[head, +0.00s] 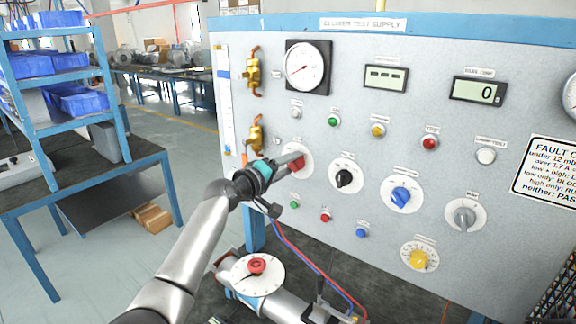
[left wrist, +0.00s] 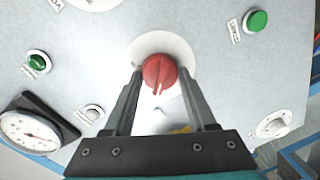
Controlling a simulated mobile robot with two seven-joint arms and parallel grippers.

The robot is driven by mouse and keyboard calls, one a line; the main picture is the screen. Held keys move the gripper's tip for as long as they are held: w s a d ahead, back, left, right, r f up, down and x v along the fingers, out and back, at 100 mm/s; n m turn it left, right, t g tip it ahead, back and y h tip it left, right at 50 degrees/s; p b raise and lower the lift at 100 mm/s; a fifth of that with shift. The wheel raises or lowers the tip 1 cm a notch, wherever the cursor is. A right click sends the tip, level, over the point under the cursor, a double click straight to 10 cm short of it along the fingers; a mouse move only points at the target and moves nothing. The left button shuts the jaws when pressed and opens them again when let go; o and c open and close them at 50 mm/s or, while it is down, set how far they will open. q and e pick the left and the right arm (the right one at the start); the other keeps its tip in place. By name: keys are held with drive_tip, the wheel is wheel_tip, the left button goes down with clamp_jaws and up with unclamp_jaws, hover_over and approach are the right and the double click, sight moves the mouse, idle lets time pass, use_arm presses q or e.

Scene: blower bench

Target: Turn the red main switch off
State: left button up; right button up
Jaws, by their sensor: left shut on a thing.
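The red main switch is a red rotary knob (head: 298,163) on a white round plate, at the left of the grey test panel (head: 330,125). My left gripper (head: 291,162) reaches the knob from the lower left. Its two fingers (left wrist: 159,80) stand on either side of the knob, shut on it. In the head view the fingers partly cover the knob. My right gripper is not in view.
A black knob (head: 344,178), a blue knob (head: 401,197) and a grey knob (head: 465,216) sit to the right. Brass fittings (head: 254,75) are at the panel's left edge. A white dial with a red centre (head: 257,266) stands below, near red and blue leads.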

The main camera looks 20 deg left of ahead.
use_arm(q)
drive_tip(key=o, duration=1.4)
drive_tip(key=shift+s, duration=0.1)
drive_tip(key=shift+s+a, duration=0.25)
drive_tip(key=shift+s, duration=0.25)
drive_tip(key=v, duration=1.4)
drive_tip(key=shift+b, duration=0.4)
